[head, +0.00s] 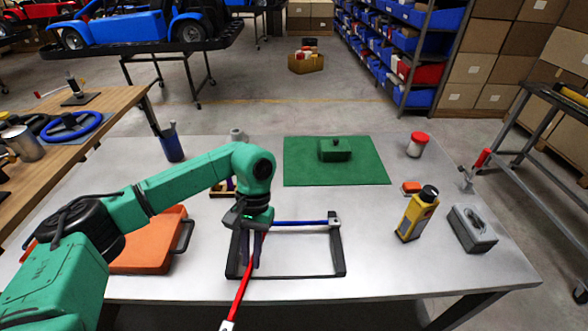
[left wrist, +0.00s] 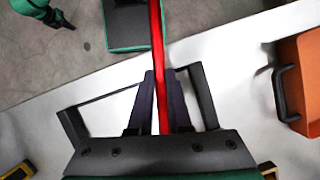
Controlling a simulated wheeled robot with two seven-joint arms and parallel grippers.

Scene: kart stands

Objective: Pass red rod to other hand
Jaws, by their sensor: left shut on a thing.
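My left gripper (head: 252,258) is shut on the red rod (head: 242,288), over the left part of the black rack near the table's front edge. The rod slants down toward me, past the front edge, with a white end piece low in the head view. In the left wrist view the red rod (left wrist: 156,40) runs between the two dark fingers (left wrist: 170,80) and out of the top of the picture. A green and dark arm end (left wrist: 45,12), apparently my right one, shows at that view's top left. Its jaws are too small to judge.
A blue rod (head: 300,222) spans the back of the black rack (head: 341,255). An orange case (head: 150,250) lies left of it. A yellow bottle (head: 415,215) and grey box (head: 472,230) stand right. A green mat (head: 300,170) lies behind. Bare table separates rack and bottle.

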